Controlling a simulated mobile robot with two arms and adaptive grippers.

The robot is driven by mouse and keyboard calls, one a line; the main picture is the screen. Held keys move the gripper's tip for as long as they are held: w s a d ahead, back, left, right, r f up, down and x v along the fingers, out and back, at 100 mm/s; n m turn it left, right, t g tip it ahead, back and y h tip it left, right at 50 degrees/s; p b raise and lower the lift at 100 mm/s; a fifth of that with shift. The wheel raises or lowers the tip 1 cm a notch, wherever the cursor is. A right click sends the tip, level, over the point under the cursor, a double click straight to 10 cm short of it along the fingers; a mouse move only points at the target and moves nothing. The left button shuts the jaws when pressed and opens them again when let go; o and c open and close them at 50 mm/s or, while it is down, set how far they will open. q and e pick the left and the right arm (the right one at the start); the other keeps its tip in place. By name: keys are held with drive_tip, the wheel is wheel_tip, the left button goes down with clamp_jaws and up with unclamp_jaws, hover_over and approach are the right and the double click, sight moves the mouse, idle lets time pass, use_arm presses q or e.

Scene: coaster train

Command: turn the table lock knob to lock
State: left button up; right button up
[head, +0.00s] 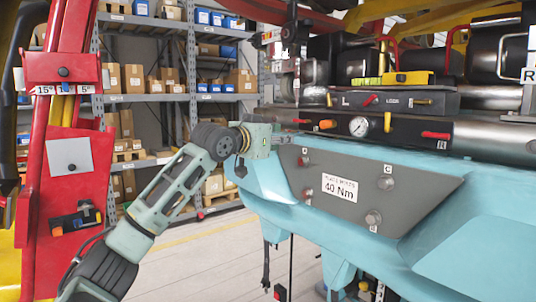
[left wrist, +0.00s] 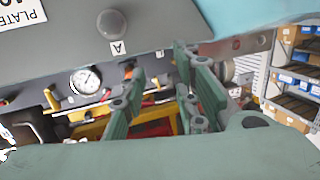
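A dark grey panel (head: 440,100) carries the letter L, the word LOCK and a small red-tipped knob (head: 370,100) between them, which looks like the table lock knob. My left gripper (head: 294,139) is left of and below this panel, near the left end of the grey bar with the gauge, apart from the knob. In the left wrist view its fingers (left wrist: 160,78) are spread with nothing gripped between them. The lock knob cannot be picked out surely there. My right gripper is not in view.
A pressure gauge (head: 358,126), an orange-tipped lever (head: 328,124) and a red handle (head: 436,135) line the bar. Below is a grey plate (head: 410,190) with bolts on a light blue body (head: 260,190). A red post (head: 75,130) stands left; shelves (head: 155,97) stand behind.

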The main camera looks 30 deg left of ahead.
use_arm(q)
drive_tip(key=shift+n+y, duration=0.3)
drive_tip(key=shift+y, duration=0.3)
drive_tip(key=a+f, duration=0.2)
drive_tip(key=f, duration=0.1)
drive_tip(key=a+f, duration=0.1)
drive_tip(key=shift+w+a+f, duration=0.25)
drive_tip(key=shift+w, duration=0.15)
